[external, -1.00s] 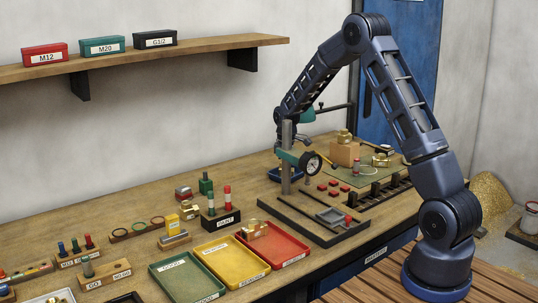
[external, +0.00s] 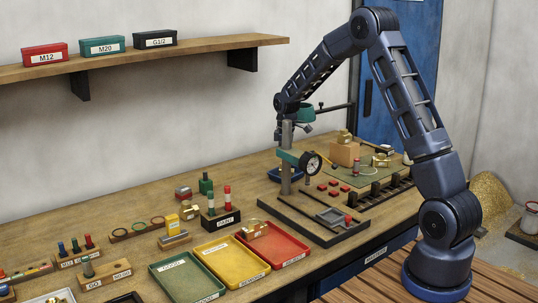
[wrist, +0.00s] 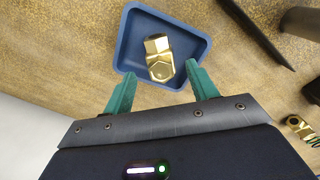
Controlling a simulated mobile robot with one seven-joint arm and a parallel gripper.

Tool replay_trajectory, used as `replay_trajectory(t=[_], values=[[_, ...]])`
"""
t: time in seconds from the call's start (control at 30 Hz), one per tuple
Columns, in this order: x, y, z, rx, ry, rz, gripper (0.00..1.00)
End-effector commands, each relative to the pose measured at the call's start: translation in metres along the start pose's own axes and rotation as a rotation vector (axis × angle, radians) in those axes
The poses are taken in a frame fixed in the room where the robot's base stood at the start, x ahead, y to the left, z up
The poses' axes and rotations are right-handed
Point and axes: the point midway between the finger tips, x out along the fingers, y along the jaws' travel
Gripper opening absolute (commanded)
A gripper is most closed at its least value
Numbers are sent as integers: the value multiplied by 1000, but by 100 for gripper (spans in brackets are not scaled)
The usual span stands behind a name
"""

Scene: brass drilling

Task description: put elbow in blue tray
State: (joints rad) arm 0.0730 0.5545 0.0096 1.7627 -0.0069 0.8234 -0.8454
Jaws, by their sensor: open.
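The blue tray (wrist: 197,42) is below my gripper in the wrist view. A brass fitting that looks like the elbow (wrist: 160,60) lies inside it. My gripper (wrist: 160,74) is open, with its two green fingers apart at the near side of the tray, one on each side of the fitting, and nothing held between them. In the external view the blue tray (external: 273,175) is partly hidden behind the gauge stand's post. The fitting in it cannot be made out there.
A gauge stand (external: 286,157) with a dial rises in front of the tray. Red (external: 285,248), yellow (external: 240,272) and green (external: 180,285) trays stand at the bench's front. Brass parts (wrist: 300,127) lie right of the tray in the wrist view.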

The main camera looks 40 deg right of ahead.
Motion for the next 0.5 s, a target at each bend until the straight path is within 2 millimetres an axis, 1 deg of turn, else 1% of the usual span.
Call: replay_trajectory(t=[0.03, 0.2, 0.33, 0.5], values=[[-12, 0, 0, 0, 2, 2, 58], [-42, 0, 0, -1, 2, 1, 58], [-58, 0, 0, -1, 1, 0, 58], [-70, -1, 0, 0, 1, 1, 58]])
